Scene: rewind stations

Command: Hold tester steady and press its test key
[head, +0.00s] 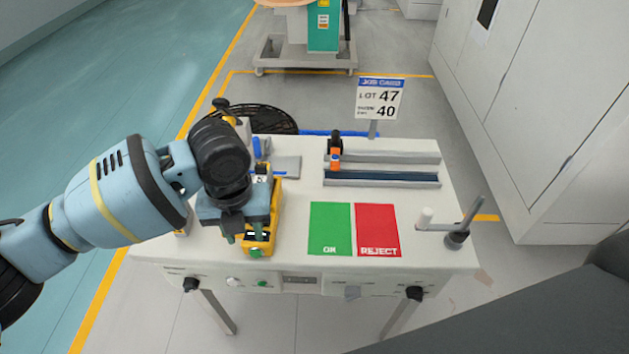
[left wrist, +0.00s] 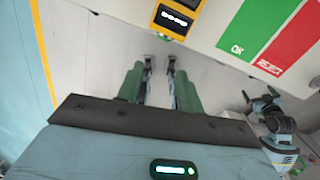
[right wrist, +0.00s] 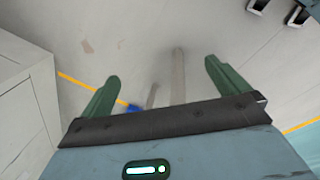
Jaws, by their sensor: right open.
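The yellow tester (head: 277,206) lies on the left part of the white bench, partly hidden behind my left gripper in the head view. Its front end, with a lit dark display, shows at the top of the left wrist view (left wrist: 177,17). A green round key (head: 256,253) is at its front end. My left gripper (head: 243,237) hangs over the tester in the head view. In the left wrist view its fingers (left wrist: 160,64) are apart by a narrow gap with nothing between them. My right gripper (right wrist: 163,78) is wide open and empty above the floor.
A green OK mat (head: 330,228) and a red REJECT mat (head: 377,230) lie right of the tester. Behind them is a grey rail (head: 385,179) with an orange-black piece. A lot sign (head: 379,100) stands at the back; a post (head: 457,238) at the right corner.

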